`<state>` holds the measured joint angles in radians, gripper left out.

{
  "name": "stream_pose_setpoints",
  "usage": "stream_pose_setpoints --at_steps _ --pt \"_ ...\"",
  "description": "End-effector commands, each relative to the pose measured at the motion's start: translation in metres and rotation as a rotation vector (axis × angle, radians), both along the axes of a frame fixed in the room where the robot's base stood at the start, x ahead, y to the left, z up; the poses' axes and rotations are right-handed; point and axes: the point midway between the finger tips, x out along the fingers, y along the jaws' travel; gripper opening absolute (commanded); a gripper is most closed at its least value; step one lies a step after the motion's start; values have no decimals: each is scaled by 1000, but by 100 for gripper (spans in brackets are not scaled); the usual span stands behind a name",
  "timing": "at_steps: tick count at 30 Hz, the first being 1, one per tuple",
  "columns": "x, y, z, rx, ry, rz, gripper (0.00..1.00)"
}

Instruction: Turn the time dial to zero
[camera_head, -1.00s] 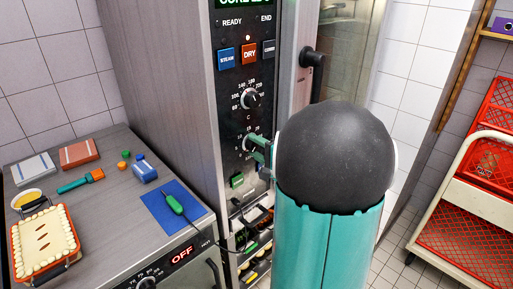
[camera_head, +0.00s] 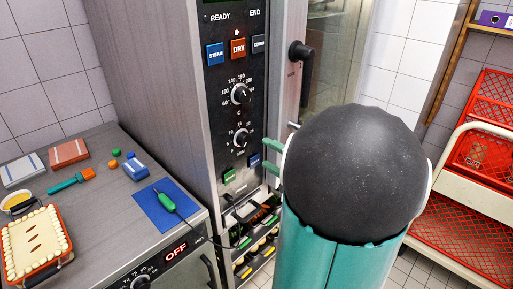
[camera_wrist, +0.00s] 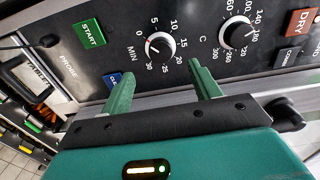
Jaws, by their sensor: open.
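The time dial (camera_head: 241,138) is the lower black knob on the oven's control panel, below the temperature dial (camera_head: 240,94). In the wrist view the time dial (camera_wrist: 160,46), marked MIN with numbers to 30, stands in front of the fingers. Its white pointer seems to lie on the side by the 0 mark, but the exact reading is too small to tell. My gripper (camera_wrist: 163,84) is open and empty, its green fingers apart and clear of the knob. In the head view my gripper (camera_head: 269,156) is right of the dial, partly hidden by my arm.
START (camera_wrist: 90,33) and a blue button (camera_wrist: 115,80) lie near the time dial. The oven door handle (camera_head: 300,51) sticks out on the right. A counter (camera_head: 120,200) with a pie dish (camera_head: 36,243) is at left. Red crates (camera_head: 485,160) stand on a cart at right.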

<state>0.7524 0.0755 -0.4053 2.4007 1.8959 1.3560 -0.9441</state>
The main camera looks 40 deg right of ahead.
Motion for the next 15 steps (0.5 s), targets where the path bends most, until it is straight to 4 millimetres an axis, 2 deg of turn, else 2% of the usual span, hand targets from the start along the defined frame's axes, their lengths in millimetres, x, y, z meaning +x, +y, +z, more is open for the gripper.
stream_pose_setpoints --at_steps 1,6,10,15 --pt "-11 -1 0 0 -1 -4 62" --pt "-38 -2 0 0 0 -3 62" --pt "-46 -1 0 0 0 1 62" --pt "-48 -1 0 0 0 1 62"
